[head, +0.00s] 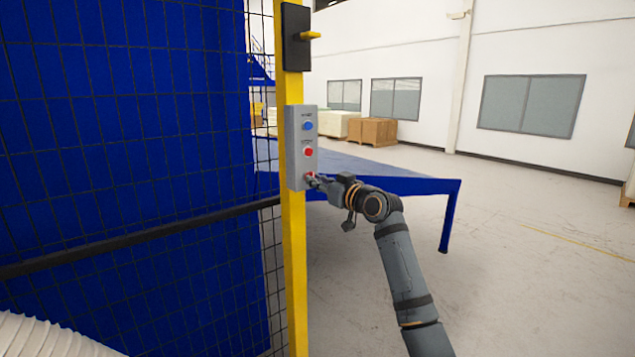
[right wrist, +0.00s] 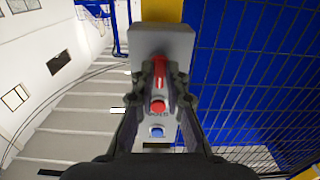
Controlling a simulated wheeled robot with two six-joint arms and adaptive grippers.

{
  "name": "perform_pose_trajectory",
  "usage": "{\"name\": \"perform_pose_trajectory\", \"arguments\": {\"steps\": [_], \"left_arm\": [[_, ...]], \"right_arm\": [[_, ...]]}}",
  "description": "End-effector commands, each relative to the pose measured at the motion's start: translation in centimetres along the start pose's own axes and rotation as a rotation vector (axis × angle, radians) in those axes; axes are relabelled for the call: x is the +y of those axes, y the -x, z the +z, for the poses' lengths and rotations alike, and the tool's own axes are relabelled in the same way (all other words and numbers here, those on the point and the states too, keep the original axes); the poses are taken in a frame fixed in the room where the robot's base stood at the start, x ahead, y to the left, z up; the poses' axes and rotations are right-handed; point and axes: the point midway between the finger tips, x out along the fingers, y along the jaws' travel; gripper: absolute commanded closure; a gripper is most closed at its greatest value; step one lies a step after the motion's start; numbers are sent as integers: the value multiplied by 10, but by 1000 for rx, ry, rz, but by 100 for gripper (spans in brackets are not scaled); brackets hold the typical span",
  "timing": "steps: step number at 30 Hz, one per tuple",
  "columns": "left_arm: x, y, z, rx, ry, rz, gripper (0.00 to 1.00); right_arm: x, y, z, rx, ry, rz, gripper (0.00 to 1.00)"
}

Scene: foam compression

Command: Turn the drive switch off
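A grey control box (head: 301,150) is fixed to a yellow post. It carries a blue button (head: 308,126), a red button (head: 308,152) and, at its lower end, a red switch (head: 309,175), which I take for the drive switch. My right gripper (head: 316,181) is at this switch. In the right wrist view the box looks upside down, and the red switch (right wrist: 160,70) stands between the fingertips of my right gripper (right wrist: 161,77), which close in on both its sides. My left gripper is out of view.
Wire mesh fence (head: 130,130) with blue behind it fills the left side. A black latch box (head: 296,38) with a yellow handle sits higher on the yellow post (head: 296,265). A blue table (head: 400,180) stands behind my right arm. Open floor lies to the right.

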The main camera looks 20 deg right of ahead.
Motion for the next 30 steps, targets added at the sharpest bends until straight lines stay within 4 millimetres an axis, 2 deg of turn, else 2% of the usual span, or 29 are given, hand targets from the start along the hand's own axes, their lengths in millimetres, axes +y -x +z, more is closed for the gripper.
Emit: {"name": "perform_pose_trajectory", "arguments": {"steps": [1,3,11,14,17,25,30], "left_arm": [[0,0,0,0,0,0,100],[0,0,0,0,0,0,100],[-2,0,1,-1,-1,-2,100],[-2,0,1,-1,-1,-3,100],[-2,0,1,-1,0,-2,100],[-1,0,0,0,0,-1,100],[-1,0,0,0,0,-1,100]], "right_arm": [[0,0,0,0,0,0,76],[0,0,0,1,-1,0,68],[0,0,-1,2,-1,1,68],[1,7,-1,2,0,2,68],[2,24,0,1,3,4,68],[1,92,1,-2,7,3,68],[2,113,0,1,4,3,68]]}}
